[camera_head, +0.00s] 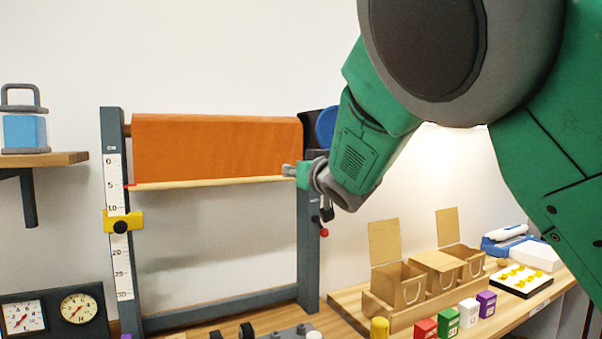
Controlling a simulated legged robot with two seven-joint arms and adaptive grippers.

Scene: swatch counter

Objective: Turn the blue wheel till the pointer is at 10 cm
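The blue wheel (326,127) is on the right post of the frame, partly hidden behind my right arm. An orange cloth (215,148) hangs from the top roller, with a pale bar (212,183) along its lower edge. The red pointer (130,186) at the bar's left end is by the 5 mark on the white scale (112,180). My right gripper (297,172) is in front of the right post, below and left of the wheel, near the bar's right end. Its fingers are small and partly hidden. I cannot tell if they touch anything. My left gripper is out of view.
A yellow slider (121,222) sits on the scale below the 10 mark. A small red ball (324,233) is beside the right post. Cardboard boxes (410,304) and small coloured blocks (447,322) stand at right. Two dials (52,312) are at lower left.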

